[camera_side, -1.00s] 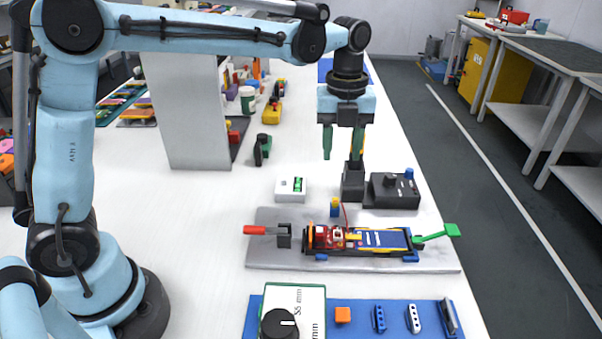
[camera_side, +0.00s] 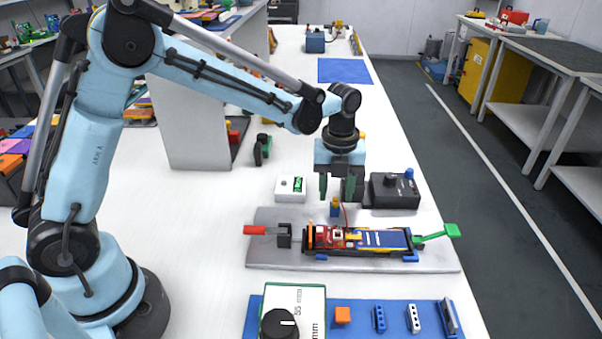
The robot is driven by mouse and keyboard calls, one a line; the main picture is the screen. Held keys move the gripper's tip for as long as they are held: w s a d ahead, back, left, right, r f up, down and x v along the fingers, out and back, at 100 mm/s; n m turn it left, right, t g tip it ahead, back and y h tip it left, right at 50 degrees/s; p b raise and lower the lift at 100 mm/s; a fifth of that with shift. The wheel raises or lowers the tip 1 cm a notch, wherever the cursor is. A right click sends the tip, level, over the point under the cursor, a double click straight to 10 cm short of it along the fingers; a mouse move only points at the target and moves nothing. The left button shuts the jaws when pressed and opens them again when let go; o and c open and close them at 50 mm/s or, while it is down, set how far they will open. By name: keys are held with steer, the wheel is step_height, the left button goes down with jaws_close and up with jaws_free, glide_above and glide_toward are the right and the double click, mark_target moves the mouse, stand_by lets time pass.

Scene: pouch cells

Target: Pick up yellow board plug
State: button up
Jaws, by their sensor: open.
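My gripper (camera_side: 337,191) is open and empty, pointing down with its green fingers apart. In the side view its fingertips are just above a small upright yellow-topped plug with a blue lower part (camera_side: 335,209), which shows between and below them. A thin red wire runs beside this plug toward the board. A second small yellow piece (camera_side: 354,237) lies between the red part (camera_side: 331,238) and the blue pouch cell (camera_side: 382,239) on the grey fixture plate (camera_side: 270,261). I cannot tell for sure which yellow piece is the board plug, nor the gap in depth.
A red-handled clamp (camera_side: 256,230) is at the plate's left end and a green lever (camera_side: 440,232) at its right. Behind stand a white box (camera_side: 290,188) and a dark control box (camera_side: 396,192). A blue mat (camera_side: 359,316) with small parts lies in front.

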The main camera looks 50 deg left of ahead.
mark_target(336, 199)
steer(key=shift+f, duration=0.7)
steer(key=shift+c, duration=0.4)
jaws_close()
steer(key=shift+r, duration=0.1)
steer(key=shift+r, duration=0.4)
steer(key=r, duration=0.3)
steer(key=shift+s+d+r, duration=0.15)
steer(key=shift+d+r, duration=0.05)
steer(key=shift+r, duration=0.15)
steer(key=s+d+r, duration=0.6)
steer(key=s+d, duration=0.1)
steer(key=d, duration=0.1)
steer(key=shift+d+r, duration=0.2)
steer(key=shift+d, duration=0.15)
